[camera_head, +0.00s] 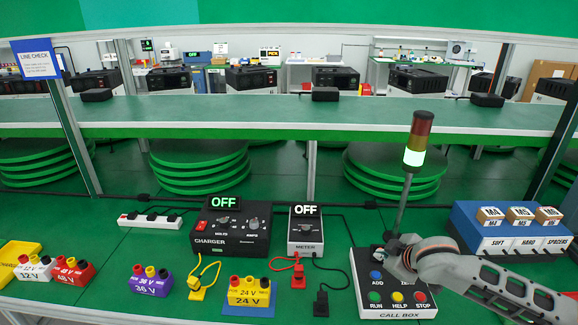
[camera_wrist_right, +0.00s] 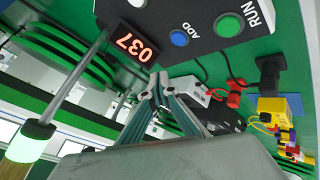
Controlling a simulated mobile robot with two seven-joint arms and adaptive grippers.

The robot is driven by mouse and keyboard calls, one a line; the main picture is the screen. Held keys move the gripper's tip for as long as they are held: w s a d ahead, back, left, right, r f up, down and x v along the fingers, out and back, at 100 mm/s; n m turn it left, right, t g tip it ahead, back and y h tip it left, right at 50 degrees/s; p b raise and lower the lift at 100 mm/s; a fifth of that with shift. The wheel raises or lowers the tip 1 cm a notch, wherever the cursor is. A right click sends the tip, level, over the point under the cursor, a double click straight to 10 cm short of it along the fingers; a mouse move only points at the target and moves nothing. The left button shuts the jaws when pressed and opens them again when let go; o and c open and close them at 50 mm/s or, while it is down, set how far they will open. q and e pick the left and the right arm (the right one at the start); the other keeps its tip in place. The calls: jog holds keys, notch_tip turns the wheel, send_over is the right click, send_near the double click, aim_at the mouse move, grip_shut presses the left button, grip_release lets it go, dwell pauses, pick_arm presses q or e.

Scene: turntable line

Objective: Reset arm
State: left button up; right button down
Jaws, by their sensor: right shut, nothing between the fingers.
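My right arm comes in from the right in the head view, and its gripper (camera_head: 396,246) is over the back part of the call box (camera_head: 397,313). The call box has coloured buttons marked ADD, RUN, HELP and STOP; the arm covers part of its top. In the right wrist view the gripper's fingers (camera_wrist_right: 159,80) are together and empty, pointing away from the camera. The call box (camera_wrist_right: 205,47) fills the top there, with a red display (camera_wrist_right: 133,46) reading 037. My left gripper is in neither view.
A light tower (camera_head: 418,143) with its green part lit stands behind the call box. The charger (camera_head: 231,237) and meter (camera_head: 305,234) both read OFF. Several coloured battery packs, including a yellow 24 V one (camera_head: 249,292), line the left. A blue rack (camera_head: 508,222) stands right.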

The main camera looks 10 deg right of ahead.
jog(key=shift+n+y, duration=0.4)
jog(key=shift+n, duration=0.1)
jog(key=s+a+f, duration=0.1)
jog(key=a, duration=0.1)
jog(key=s+a+f, duration=0.1)
jog(key=s+a, duration=0.2)
jog(key=a, duration=0.2)
jog(key=shift+s+f, duration=0.35)
jog(key=shift+f, duration=0.05)
jog(key=s+d+f+m+g+h, duration=0.1)
jog(key=s+d+h, duration=0.2)
jog(key=s, duration=0.8)
jog(key=s+d+f+m+g+h, duration=0.15)
jog(key=s+d, duration=0.25)
jog(key=s, duration=0.7)
jog(key=w+a+f+m+t+y, duration=0.1)
jog(key=a+f+m+t+y, duration=0.2)
jog(key=a+f, duration=1.1)
jog(key=shift+w+a+f+t+y, duration=0.35)
jog(key=shift+f+y, duration=0.7)
jog(key=shift+y, duration=0.5)
